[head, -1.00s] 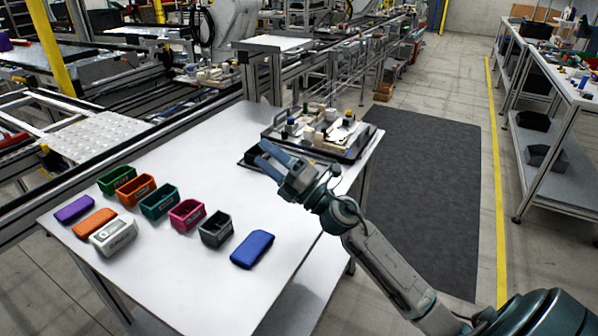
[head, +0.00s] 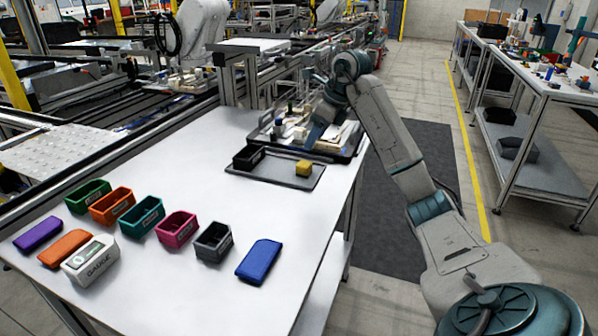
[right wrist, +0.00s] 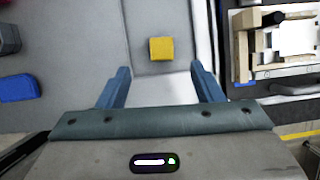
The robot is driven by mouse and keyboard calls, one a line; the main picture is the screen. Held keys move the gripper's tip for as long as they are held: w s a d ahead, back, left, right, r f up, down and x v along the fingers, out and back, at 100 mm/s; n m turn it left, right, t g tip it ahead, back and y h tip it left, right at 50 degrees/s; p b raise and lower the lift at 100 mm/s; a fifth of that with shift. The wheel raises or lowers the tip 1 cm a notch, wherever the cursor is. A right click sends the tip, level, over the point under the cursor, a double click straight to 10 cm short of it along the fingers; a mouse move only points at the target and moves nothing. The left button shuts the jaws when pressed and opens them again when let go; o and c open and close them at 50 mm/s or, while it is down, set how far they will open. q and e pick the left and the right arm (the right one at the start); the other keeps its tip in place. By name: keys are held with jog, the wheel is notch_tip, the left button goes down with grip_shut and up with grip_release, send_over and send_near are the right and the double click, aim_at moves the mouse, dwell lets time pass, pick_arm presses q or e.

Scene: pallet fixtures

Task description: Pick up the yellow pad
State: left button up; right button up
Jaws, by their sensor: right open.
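The yellow pad (head: 304,167) is a small block lying on the right part of a dark flat tray (head: 268,174) on the white table. In the right wrist view the yellow pad (right wrist: 161,48) shows just beyond the fingertips, centred between them and touching neither. My right gripper (head: 317,137) is above and behind the pad in the head view, its fingers pointing down and partly hard to make out against the fixture. In the right wrist view my right gripper (right wrist: 160,74) is open, with nothing between its two blue fingers. My left gripper is not in view.
A fixture pallet with blocks (head: 345,147) sits just behind the tray. Several coloured bins, a white gauge box (head: 90,261) and a blue pad (head: 259,260) stand nearer. The table's middle is clear.

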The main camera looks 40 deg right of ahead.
aim_at(304, 164)
jog(key=x, duration=0.5)
jog(key=shift+f, duration=0.25)
jog(key=x, duration=0.4)
jog(key=shift+d+f, duration=0.1)
jog(key=shift+f, duration=0.35)
jog(key=shift+w+f, duration=0.1)
jog(key=shift+f, duration=0.05)
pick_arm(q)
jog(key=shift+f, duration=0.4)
pick_arm(e)
jog(key=c, duration=1.1)
